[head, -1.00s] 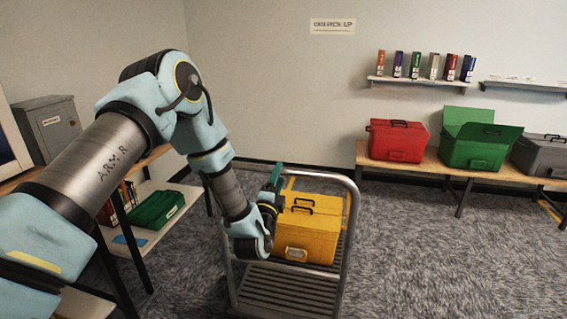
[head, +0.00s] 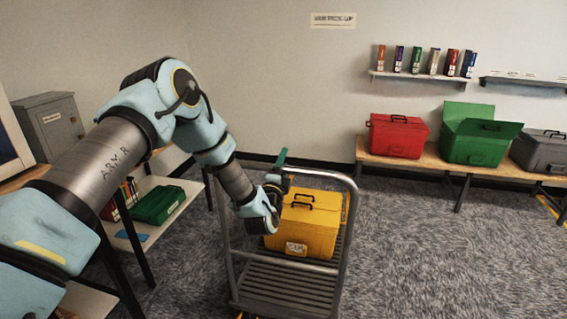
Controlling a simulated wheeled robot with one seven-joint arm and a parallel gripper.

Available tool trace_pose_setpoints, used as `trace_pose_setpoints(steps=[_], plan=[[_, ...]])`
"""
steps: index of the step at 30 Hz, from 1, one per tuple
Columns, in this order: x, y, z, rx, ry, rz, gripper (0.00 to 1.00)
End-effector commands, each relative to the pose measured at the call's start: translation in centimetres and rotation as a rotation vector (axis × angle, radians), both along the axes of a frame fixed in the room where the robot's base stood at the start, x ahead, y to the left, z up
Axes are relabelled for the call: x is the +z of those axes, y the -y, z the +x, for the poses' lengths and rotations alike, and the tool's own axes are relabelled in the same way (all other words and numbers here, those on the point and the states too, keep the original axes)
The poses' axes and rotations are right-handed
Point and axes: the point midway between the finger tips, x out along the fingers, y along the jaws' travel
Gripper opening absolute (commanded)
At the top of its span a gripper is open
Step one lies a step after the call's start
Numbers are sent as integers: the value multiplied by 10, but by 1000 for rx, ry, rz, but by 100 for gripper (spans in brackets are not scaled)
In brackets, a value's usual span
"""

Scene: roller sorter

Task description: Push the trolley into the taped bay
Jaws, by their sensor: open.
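The trolley (head: 290,290) is a grey metal platform cart with a tubular rail, standing on the carpet in the middle of the head view. A yellow box (head: 308,228) with a black handle and a pale label sits on its deck. My gripper (head: 281,165) is open at the trolley's far side, above and to the left of the yellow box. My wrist hides part of the box's left side and the rail. Yellow-orange tape (head: 549,206) shows on the floor at the right edge, beside the bench. A small bit of orange also shows under the trolley's near edge.
A wooden bench (head: 345,150) along the back wall holds a red box (head: 397,137), an open green box (head: 480,145) and a grey box (head: 541,150). A shelf unit (head: 150,185) stands at left. Carpet right of the trolley is clear.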

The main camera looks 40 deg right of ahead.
Motion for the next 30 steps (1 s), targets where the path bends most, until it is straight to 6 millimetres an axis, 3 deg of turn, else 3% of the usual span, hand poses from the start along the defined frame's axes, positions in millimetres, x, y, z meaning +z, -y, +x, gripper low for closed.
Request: trace_pose_setpoints(steps=[4, 21, 30], plan=[[0, 0, 0, 0, 0, 0, 62], [0, 0, 0, 0, 0, 0, 0], [0, 0, 0, 0, 0, 0, 0]])
